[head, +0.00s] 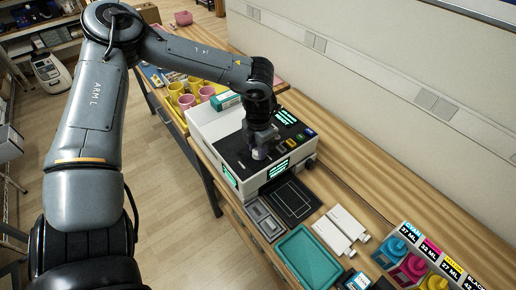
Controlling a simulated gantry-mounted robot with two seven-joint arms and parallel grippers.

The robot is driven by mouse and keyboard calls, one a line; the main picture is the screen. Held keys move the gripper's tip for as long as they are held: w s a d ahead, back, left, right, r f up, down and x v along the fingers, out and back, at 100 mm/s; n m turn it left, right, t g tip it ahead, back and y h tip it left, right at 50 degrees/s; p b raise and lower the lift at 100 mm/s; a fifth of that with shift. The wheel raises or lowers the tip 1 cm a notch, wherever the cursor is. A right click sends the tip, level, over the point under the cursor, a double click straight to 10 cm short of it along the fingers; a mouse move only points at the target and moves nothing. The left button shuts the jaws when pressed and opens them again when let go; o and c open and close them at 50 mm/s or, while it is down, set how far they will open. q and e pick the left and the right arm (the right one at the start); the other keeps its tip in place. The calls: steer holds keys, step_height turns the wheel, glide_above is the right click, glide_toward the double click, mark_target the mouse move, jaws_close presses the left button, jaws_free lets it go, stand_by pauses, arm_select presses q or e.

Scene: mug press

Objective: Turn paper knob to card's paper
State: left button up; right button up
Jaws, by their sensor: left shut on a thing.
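The press machine (205,132) is a white box with a dark top panel on the wooden bench. My left gripper (260,153) points down at the front part of this panel and is shut on a small light grey knob. The gripper hides most of the knob, and I cannot read its setting. Green-lit displays (279,169) show on the machine's front and top, but their text is too small to read. I cannot make out a card with a paper name. My right gripper is not in view.
A teal tray (307,258), a black outlined mat (291,200), a grey tray (265,219) and white items (341,230) lie in front of the machine. Labelled ink bottles (412,266) stand at the lower right. Yellow and pink mugs (187,101) stand behind the machine.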

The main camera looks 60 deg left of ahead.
arm_select(q)
steer(key=n+b, duration=0.4)
steer(key=shift+f+b, duration=0.2)
steer(key=shift+b, duration=0.1)
steer(key=n+b, duration=0.1)
steer(key=n, duration=0.1)
steer(key=shift+n+b, duration=0.3)
steer(key=shift+b, duration=0.1)
steer(key=shift+r+n+b, duration=0.2)
steer(key=shift+n+b, duration=0.6)
steer(key=shift+n, duration=0.6)
steer(key=o, duration=1)
steer(key=shift+o, duration=0.2)
step_height(320, 180, up, 11)
steer(key=b, duration=0.1)
